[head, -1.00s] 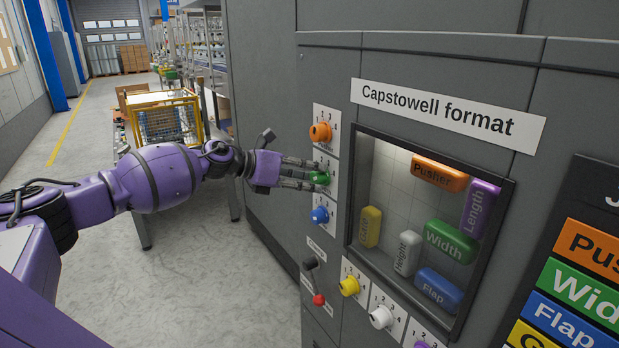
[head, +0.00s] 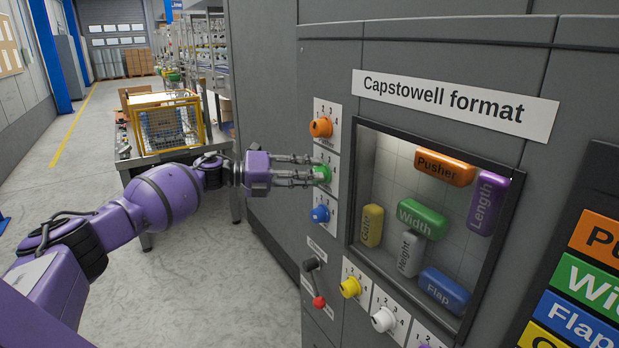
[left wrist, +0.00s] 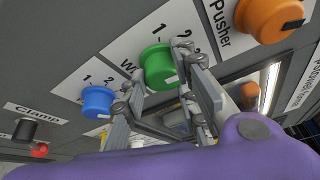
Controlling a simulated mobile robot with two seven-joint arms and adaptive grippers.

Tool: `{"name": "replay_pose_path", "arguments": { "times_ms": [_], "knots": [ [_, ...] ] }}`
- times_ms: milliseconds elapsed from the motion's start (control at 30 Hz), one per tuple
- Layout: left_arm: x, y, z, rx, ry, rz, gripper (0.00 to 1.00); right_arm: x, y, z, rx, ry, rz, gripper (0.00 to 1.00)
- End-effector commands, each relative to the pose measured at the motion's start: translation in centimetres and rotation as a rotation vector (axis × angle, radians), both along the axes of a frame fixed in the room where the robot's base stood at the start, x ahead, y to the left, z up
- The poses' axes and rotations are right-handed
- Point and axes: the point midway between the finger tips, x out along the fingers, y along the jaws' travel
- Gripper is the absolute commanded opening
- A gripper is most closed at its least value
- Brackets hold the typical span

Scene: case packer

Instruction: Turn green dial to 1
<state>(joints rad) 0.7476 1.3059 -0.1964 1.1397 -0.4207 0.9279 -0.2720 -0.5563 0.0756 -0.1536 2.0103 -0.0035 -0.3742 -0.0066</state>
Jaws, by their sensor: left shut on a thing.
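The green dial (head: 323,174) sits on a white plate on the grey machine front, between the orange and blue dials. My left gripper (head: 312,171) reaches it from the left and is shut on it, one finger on each side. In the left wrist view the green dial (left wrist: 158,65) shows between the fingers (left wrist: 163,85). Behind the window, the green Width block (head: 421,218) stands above the Height block (head: 409,254).
The orange dial (head: 320,127) is just above and the blue dial (head: 320,214) just below. A red-knobbed clamp lever (head: 318,300), yellow dial (head: 350,287) and white dial (head: 383,319) are lower down. Open floor lies left of the machine.

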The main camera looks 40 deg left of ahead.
Motion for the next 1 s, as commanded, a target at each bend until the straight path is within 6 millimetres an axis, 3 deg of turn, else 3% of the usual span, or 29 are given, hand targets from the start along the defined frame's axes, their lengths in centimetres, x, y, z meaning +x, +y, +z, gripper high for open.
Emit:
{"name": "replay_pose_path", "arguments": {
  "times_ms": [33, 467, 1000],
  "knots": [
    [-0.1, 0.1, -1.1, -0.037, 0.03, 0.004, 0.01, -0.2, 0.0, -0.2, 0.0, 0.004, 0.0, 0.4],
    [-0.3, -0.4, -1.6, -0.415, 0.19, -0.001, 0.01, -0.1, 0.0, -0.2, -0.001, 0.002, -0.001, 0.4],
    [-0.6, -1.1, -1.8, -0.854, 0.372, -0.006, 0.01, 0.5, -0.1, 1.2, 0.002, -0.017, -0.006, 0.4]
  ]
}}
